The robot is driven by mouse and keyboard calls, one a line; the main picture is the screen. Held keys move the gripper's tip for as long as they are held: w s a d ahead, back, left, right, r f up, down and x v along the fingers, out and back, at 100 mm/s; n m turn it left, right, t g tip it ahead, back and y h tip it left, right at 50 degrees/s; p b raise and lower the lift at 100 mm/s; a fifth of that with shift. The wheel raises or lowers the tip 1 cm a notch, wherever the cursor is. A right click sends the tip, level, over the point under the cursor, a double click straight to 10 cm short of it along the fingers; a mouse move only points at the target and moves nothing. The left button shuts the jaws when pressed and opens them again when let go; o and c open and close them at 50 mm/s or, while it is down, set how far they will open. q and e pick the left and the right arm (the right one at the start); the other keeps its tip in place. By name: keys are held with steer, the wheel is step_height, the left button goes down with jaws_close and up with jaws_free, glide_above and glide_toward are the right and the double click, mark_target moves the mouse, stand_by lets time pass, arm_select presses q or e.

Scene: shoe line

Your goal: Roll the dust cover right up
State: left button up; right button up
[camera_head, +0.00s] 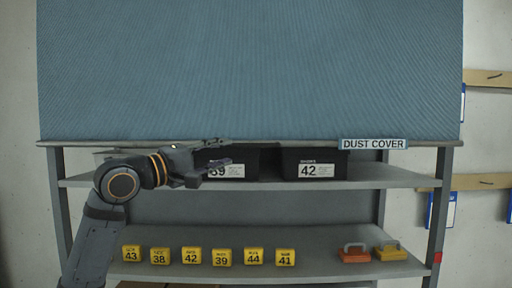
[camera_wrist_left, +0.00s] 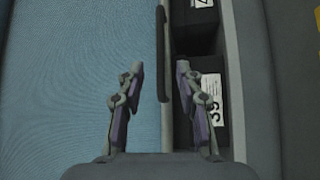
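The blue-grey ribbed dust cover (camera_head: 250,70) hangs over the upper part of the rack. Its bottom bar (camera_head: 300,143) lies level just above the upper shelf and carries a "DUST COVER" label (camera_head: 373,144). My left gripper (camera_head: 229,152) is at this bar, left of the middle. In the left wrist view its fingers (camera_wrist_left: 159,73) are spread apart, with the cover (camera_wrist_left: 75,80) on the left and the bar (camera_wrist_left: 166,120) between them. A dark grip strip (camera_wrist_left: 162,55) on the bar shows near the fingertips. Contact cannot be told. My right gripper is not in view.
Black shoe boxes marked 39 (camera_head: 240,165) and 42 (camera_head: 315,165) stand on the upper shelf (camera_head: 400,178) below the bar. The lower shelf holds several yellow numbered blocks (camera_head: 191,256), an orange handled item (camera_head: 354,254) and a yellow one (camera_head: 390,252).

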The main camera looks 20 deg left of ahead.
mark_target(249, 145)
arm_select(q)
steer(key=p+x, duration=0.4)
steer(key=x, duration=0.5)
steer(key=shift+d+r+p, duration=0.1)
steer(key=shift+d+p, duration=0.05)
steer(key=shift+p, duration=0.15)
steer(key=shift+w+d, duration=0.2)
steer(key=shift+w, duration=0.35)
jaws_close()
